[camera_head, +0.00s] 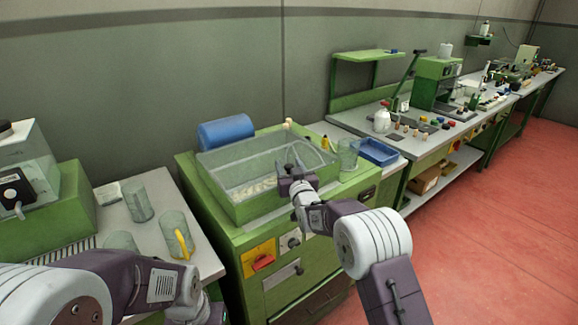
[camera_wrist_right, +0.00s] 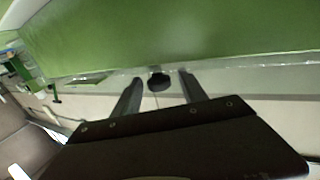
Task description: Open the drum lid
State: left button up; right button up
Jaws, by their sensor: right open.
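The drum is a green box-shaped machine (camera_head: 262,205) in the middle of the head view, with a clear lid (camera_head: 235,160) on top. Pale pieces show through the clear walls. The lid appears to be down. My right gripper (camera_head: 292,160) is at the lid's front right side, with its fingers pointing towards it. In the right wrist view, the open fingers (camera_wrist_right: 160,80) stand on either side of a small black knob (camera_wrist_right: 158,82) by the clear edge. I cannot tell whether they touch it. My left arm enters at the lower left, and its jaws are out of view.
A blue cylinder (camera_head: 226,131) lies behind the drum. A clear beaker (camera_head: 347,155) and a blue tray (camera_head: 378,152) stand right of it. Several clear beakers, one at the left (camera_head: 138,202), stand on the left bench. The red floor (camera_head: 480,235) is free at the right.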

grip_shut()
dwell(1.3)
